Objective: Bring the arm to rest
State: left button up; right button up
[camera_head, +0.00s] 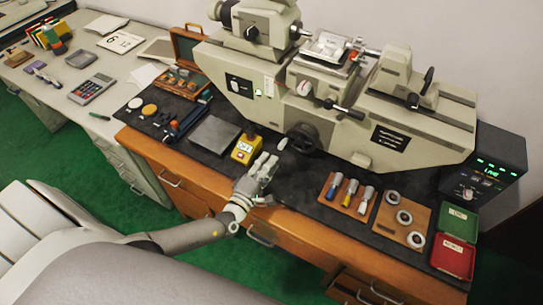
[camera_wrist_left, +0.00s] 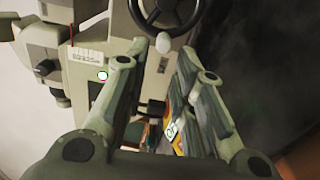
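My left arm (camera_head: 190,236) reaches in from the left, across the front edge of the bench. My left gripper (camera_head: 265,163) is over the dark mat, just right of a yellow block (camera_head: 246,149) with a display. In the left wrist view my gripper (camera_wrist_left: 162,60) has its fingers apart with nothing held between them. The machine's black handwheel (camera_wrist_left: 168,12) shows beyond the fingertips. Whether the fingers touch anything is not clear. My right gripper is not in view.
A large beige machine (camera_head: 325,95) stands behind the gripper. Right of it are a board with several handled tools (camera_head: 346,193), a board with three rings (camera_head: 404,217), a red tray (camera_head: 453,257), a green tray (camera_head: 459,224) and a black display box (camera_head: 484,164). A grey plate (camera_head: 214,134) lies left.

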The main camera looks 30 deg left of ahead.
pick_arm(q)
jog(key=shift+s, duration=0.7)
jog(key=shift+w, duration=0.1)
